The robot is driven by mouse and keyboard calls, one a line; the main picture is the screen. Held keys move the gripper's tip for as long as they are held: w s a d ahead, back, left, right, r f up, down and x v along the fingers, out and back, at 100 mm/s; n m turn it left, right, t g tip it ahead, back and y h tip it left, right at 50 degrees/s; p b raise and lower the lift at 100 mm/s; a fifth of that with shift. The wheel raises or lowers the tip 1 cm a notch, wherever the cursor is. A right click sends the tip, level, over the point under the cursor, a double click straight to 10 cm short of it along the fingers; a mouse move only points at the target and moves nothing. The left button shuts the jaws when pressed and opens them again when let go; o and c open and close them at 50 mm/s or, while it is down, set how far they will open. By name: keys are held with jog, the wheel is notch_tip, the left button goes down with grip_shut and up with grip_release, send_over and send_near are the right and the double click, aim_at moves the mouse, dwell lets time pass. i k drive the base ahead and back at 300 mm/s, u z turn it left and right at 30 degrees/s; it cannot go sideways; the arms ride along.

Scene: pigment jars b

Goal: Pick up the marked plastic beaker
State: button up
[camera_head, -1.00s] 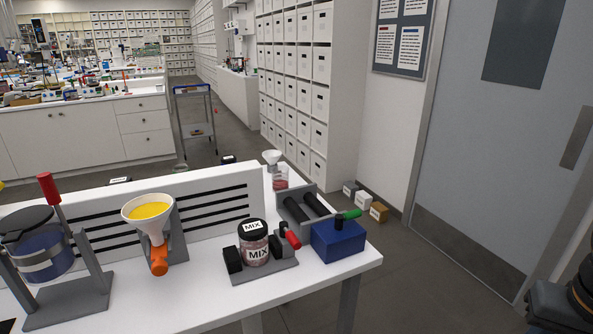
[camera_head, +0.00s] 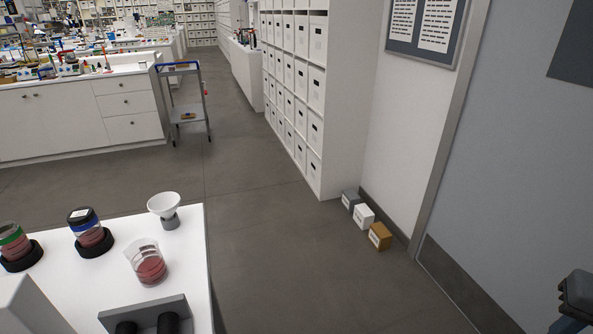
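A clear beaker (camera_head: 146,262) with reddish powder in its lower part stands on the white table (camera_head: 188,240), near the table's right side. Faint marks show on its wall, too small to read. It stands upright and nothing touches it. My gripper is not in view; only a dark part of my arm shows at the lower right edge.
A white funnel on a grey holder (camera_head: 165,209) stands behind the beaker. Two lidded jars, blue-banded (camera_head: 86,228) and green-banded (camera_head: 12,244), stand left in black rings. A grey roller frame (camera_head: 150,312) is in front. Small boxes (camera_head: 364,216) lie on the floor.

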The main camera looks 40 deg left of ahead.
aim_at(145, 254)
jog(key=i, duration=1.8)
jog(key=u, duration=3.1)
jog(key=i, duration=0.5)
jog(key=u, duration=0.05)
